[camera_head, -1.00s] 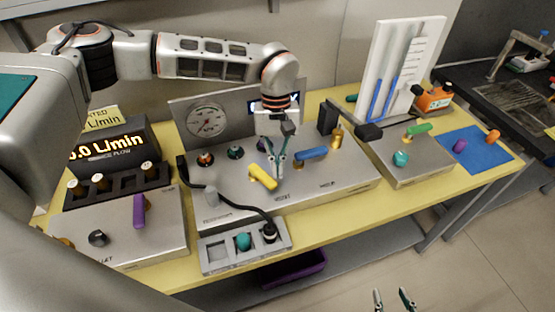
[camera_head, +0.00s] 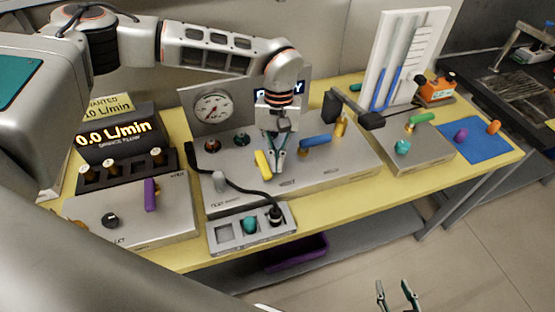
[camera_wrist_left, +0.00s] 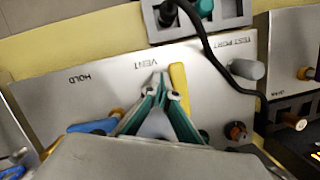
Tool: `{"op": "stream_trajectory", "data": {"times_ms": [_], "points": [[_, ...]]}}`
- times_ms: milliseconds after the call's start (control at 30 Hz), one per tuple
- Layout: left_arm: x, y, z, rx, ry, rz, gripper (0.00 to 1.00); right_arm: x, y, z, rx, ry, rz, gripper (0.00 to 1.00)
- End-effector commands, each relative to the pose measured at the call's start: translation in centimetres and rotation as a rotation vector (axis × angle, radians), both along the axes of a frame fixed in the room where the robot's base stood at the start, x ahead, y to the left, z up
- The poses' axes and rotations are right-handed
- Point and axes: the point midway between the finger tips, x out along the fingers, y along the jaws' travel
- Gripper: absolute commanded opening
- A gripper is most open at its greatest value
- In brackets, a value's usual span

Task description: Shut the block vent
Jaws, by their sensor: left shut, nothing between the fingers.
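The yellow lever (camera_head: 262,164) is on the steel block in the middle of the table, and it also shows in the left wrist view (camera_wrist_left: 179,86) beside the VENT label. There it points roughly across the block's long edge. My left gripper (camera_head: 278,170) points down over the block just right of the lever. In the left wrist view its fingertips (camera_wrist_left: 161,80) are together and empty, close beside the lever; whether they touch it I cannot tell. My right gripper (camera_head: 393,285) is at the bottom edge of the head view, fingers apart and empty, away from the table.
A blue lever (camera_head: 315,141) by the HOLD label and a brass post (camera_head: 341,126) stand right of my left gripper. A grey knob (camera_head: 219,181) and a black cable (camera_head: 240,192) lie left. A round gauge (camera_head: 213,107) stands behind. The display (camera_head: 115,135) reads 0.0 L/min.

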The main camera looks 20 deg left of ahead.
Motion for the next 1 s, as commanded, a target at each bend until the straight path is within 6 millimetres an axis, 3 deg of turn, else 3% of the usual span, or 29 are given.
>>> {"op": "stream_trajectory", "data": {"times_ms": [467,1000], "points": [[0.3,0.1,0.9,0.000,-0.003,0.001,0.00,-0.3,0.4,-0.2,0.004,0.006,0.004,0.40],[2.6,0.6,10.3,0.000,-0.004,0.001,0.00,-0.1,0.3,-0.1,0.003,0.002,0.003,0.40]]}}
